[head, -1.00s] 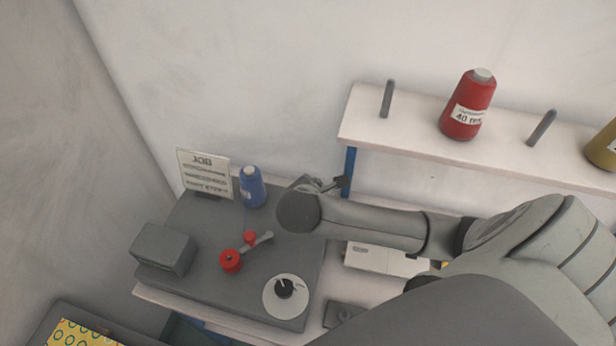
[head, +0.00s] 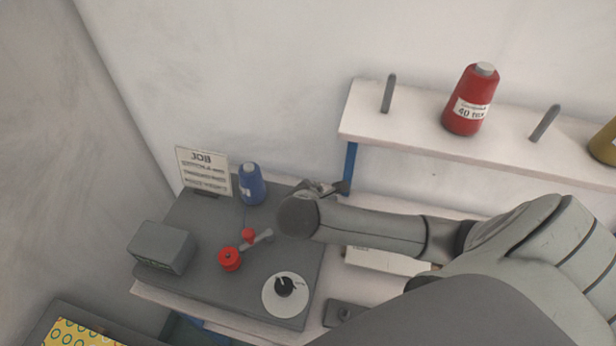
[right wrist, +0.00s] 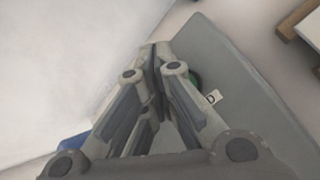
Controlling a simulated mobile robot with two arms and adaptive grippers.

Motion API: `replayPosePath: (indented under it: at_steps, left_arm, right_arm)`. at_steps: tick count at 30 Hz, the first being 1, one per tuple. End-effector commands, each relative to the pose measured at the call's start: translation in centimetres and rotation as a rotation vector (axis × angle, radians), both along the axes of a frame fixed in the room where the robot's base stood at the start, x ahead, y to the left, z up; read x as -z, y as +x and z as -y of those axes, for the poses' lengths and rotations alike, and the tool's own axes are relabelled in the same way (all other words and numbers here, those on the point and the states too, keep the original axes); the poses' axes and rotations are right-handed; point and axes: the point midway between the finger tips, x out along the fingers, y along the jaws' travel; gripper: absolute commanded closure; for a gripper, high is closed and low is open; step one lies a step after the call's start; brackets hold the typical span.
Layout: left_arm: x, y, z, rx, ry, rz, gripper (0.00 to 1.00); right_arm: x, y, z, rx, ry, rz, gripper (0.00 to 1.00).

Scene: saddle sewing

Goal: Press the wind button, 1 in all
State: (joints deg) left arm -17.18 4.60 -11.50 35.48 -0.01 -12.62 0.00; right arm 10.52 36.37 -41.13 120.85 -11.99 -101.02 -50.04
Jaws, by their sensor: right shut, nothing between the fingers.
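My right gripper (head: 338,187) is shut and empty at the back right of the grey winding unit (head: 200,220). In the right wrist view its closed fingers (right wrist: 158,55) reach over the grey top. A green round part (right wrist: 195,80), which looks like the wind button, shows partly behind the right finger. A white label ending in "D" (right wrist: 213,97) is beside it. The fingers hide most of the green part, and I cannot tell whether they touch it. In the head view my right arm covers that spot. My left gripper is not in view.
On the unit are a blue thread cone (head: 252,186), a job card (head: 203,172), a red knob (head: 230,259) with a lever, a dial (head: 286,294) and a grey box (head: 161,247). A shelf (head: 420,110) with a red cone (head: 470,100) and pegs stands behind my arm.

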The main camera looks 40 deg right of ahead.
Motion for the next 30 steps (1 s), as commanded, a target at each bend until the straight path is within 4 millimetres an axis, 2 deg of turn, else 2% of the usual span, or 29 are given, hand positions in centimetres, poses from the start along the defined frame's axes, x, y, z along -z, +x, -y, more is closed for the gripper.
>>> replayPosePath:
  at_steps: [20, 30]
  left_arm:
    - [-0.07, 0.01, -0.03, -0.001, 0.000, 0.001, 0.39]
    - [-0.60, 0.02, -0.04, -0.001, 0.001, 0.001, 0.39]
  right_arm:
    - [0.02, 0.00, 0.00, 0.000, 0.000, 0.000, 1.00]
    - [0.83, 0.00, 0.01, 0.000, 0.000, 0.000, 1.00]
